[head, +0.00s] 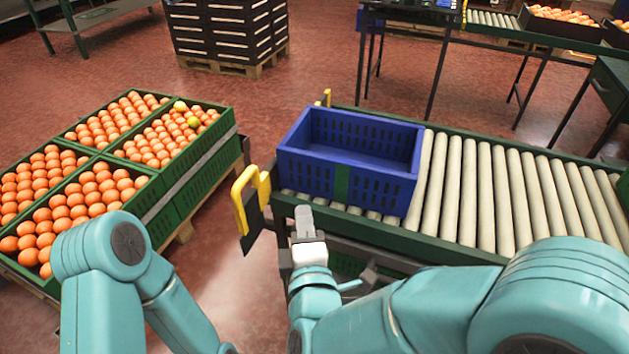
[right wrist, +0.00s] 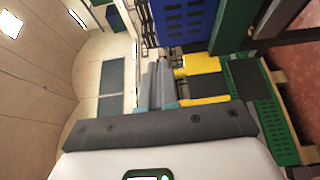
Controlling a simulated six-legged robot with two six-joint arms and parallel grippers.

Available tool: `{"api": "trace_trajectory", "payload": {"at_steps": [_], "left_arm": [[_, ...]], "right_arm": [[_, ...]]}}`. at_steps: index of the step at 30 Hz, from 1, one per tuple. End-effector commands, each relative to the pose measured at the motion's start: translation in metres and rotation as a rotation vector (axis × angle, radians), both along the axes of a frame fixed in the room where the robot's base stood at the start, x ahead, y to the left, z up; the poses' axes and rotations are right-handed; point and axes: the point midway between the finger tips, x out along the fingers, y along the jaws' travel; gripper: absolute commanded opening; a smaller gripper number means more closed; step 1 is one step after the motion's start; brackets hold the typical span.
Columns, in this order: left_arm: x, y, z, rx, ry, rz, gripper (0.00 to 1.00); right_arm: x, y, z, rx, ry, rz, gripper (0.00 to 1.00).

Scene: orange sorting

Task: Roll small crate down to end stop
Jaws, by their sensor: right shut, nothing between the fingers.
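The small blue crate (head: 350,160) stands upright and empty on the grey rollers at the left end of the roller conveyor (head: 480,190). The yellow end stop (head: 250,195) is just left of the crate; whether they touch I cannot tell. My right gripper (head: 303,222) is shut and empty at the conveyor's near left corner, in front of the crate and apart from it. In the right wrist view its fingers (right wrist: 155,85) point towards the blue crate (right wrist: 186,22), with yellow stop parts (right wrist: 200,66) beside them. My left arm shows at the lower left, but its gripper is out of view.
Green crates of oranges (head: 175,135) stand on a pallet to the left, with a narrow floor gap before the conveyor. The rollers right of the blue crate are bare. Dark stacked crates (head: 228,35) and another conveyor (head: 492,18) stand behind.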

Motion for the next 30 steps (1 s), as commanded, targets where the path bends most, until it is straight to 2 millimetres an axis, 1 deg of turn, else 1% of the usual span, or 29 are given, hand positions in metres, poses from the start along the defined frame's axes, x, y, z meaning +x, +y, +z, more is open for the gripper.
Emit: {"api": "trace_trajectory", "payload": {"at_steps": [5, 9, 14, 15, 18, 21, 25, 30], "left_arm": [[0.001, 0.001, -0.006, 0.000, -0.002, 0.003, 0.47], [0.002, 0.002, -0.011, 0.002, -0.003, 0.008, 0.47], [0.003, 0.003, -0.017, 0.002, -0.006, 0.013, 0.47], [0.004, 0.003, -0.019, 0.002, -0.006, 0.014, 0.47], [0.005, 0.004, -0.023, 0.004, -0.008, 0.018, 0.47], [0.005, 0.005, -0.025, 0.004, -0.009, 0.020, 0.47], [0.006, 0.005, -0.026, 0.004, -0.010, 0.023, 0.47], [0.006, 0.005, -0.026, 0.004, -0.010, 0.023, 0.47]], "right_arm": [[0.030, 0.003, -0.001, 0.002, 0.000, -0.008, 0.00], [0.060, 0.007, -0.001, 0.002, -0.001, -0.009, 0.00], [0.091, 0.013, -0.001, 0.002, -0.001, -0.008, 0.00], [0.098, 0.009, -0.002, 0.003, 0.001, -0.010, 0.00], [0.109, 0.000, -0.002, 0.002, 0.001, -0.010, 0.00], [0.117, -0.005, -0.001, 0.001, 0.001, -0.007, 0.00], [0.122, -0.009, 0.000, 0.000, 0.001, -0.007, 0.00], [0.123, -0.009, 0.001, 0.000, 0.002, -0.006, 0.00]]}}
